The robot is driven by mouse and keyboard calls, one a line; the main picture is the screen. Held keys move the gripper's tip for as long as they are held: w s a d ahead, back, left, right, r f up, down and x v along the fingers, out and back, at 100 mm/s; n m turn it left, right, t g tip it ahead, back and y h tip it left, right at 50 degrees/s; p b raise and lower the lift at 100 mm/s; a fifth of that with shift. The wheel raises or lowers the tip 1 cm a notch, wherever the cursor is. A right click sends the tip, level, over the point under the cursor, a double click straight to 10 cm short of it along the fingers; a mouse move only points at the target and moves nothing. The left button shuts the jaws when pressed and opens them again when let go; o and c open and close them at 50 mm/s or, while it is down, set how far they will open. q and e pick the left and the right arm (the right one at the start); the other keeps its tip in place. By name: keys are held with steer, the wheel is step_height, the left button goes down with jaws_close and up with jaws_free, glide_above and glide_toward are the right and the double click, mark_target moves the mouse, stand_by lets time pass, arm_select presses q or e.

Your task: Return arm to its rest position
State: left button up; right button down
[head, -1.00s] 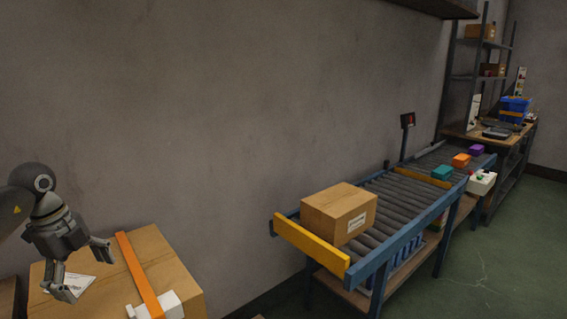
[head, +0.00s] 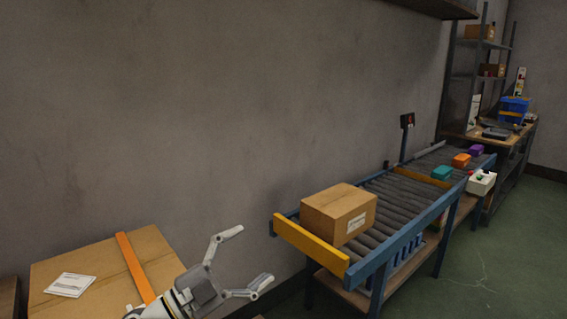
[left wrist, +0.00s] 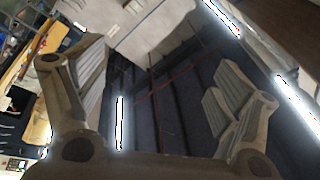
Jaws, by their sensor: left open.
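My left gripper (head: 253,258) is at the bottom centre of the head view. Its two fingers are spread wide and nothing is between them. It is in front of and to the right of a large cardboard box (head: 85,262) with an orange strip. In the left wrist view, the open fingers (left wrist: 158,68) frame a dark ceiling area with bright light strips. My right gripper is not in view.
A roller conveyor (head: 383,212) with a blue frame stands to the right, carrying a cardboard box (head: 325,213) and small teal (head: 442,173), orange (head: 461,160) and purple (head: 476,150) items. Green floor (head: 520,250) is clear at the right.

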arm_select(q)
steer(key=s+a+f+n+t+y, duration=0.1)
steer(key=s+a+f+n+y, duration=0.2)
steer(key=a+f+n+y, duration=0.5)
steer(key=s+a+f+n+t+y, duration=0.1)
steer(key=s+a+f+n+y, duration=0.4)
steer(key=f+n+y, duration=0.55)
steer(key=s+f+g+h, duration=0.1)
steer(key=s+f+g, duration=0.5)
steer(key=s, duration=0.6)
steer(key=s+f+g+h, duration=0.1)
steer(key=s+f+g, duration=0.5)
steer(key=s, duration=0.5)
step_height(320, 180, down, 25)
steer(key=s, duration=0.1)
steer(key=s+a+f+g+p, duration=0.1)
steer(key=s+a+f, duration=0.2)
steer(key=s+f, duration=1.3)
steer(key=shift+s+a+f+g, duration=0.2)
steer(key=shift+s+f+g, duration=0.1)
